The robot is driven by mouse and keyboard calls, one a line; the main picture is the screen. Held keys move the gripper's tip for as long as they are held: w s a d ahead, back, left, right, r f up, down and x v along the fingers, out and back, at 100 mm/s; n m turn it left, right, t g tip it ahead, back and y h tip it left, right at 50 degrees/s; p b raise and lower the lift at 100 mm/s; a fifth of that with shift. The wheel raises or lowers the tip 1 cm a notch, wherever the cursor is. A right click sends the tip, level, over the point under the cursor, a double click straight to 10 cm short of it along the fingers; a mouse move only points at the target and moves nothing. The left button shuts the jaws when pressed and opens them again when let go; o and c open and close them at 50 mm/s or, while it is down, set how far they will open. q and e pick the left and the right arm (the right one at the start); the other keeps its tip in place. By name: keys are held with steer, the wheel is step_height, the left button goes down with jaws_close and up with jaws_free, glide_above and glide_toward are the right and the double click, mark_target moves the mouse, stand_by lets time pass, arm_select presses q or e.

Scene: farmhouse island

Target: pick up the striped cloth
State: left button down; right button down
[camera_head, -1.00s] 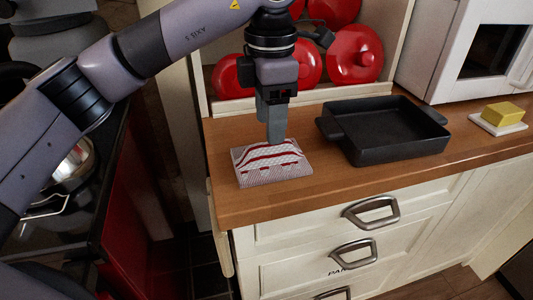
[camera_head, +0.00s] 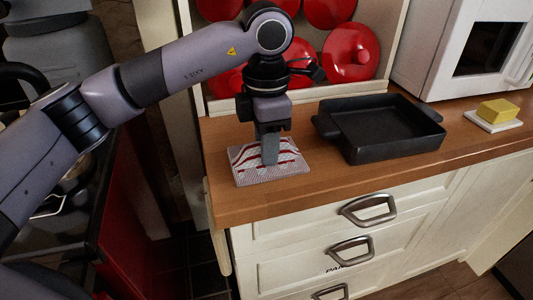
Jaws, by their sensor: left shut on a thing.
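The striped cloth (camera_head: 290,167) is white with red stripes and lies folded on the wooden counter, near its left end. My left gripper (camera_head: 269,160) points straight down with its fingertips at the middle of the cloth. It is shut on the cloth, which still rests on the counter. The fingers hide part of the cloth's middle. My right gripper is not in view.
A black baking pan (camera_head: 381,157) stands on the wooden counter (camera_head: 330,189) just right of the cloth. Red plates (camera_head: 350,57) stand in a rack behind. Butter (camera_head: 499,110) on a white dish and a white microwave (camera_head: 428,50) are farther right.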

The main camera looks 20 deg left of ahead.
arm_select(q)
steer(key=shift+r, duration=0.1)
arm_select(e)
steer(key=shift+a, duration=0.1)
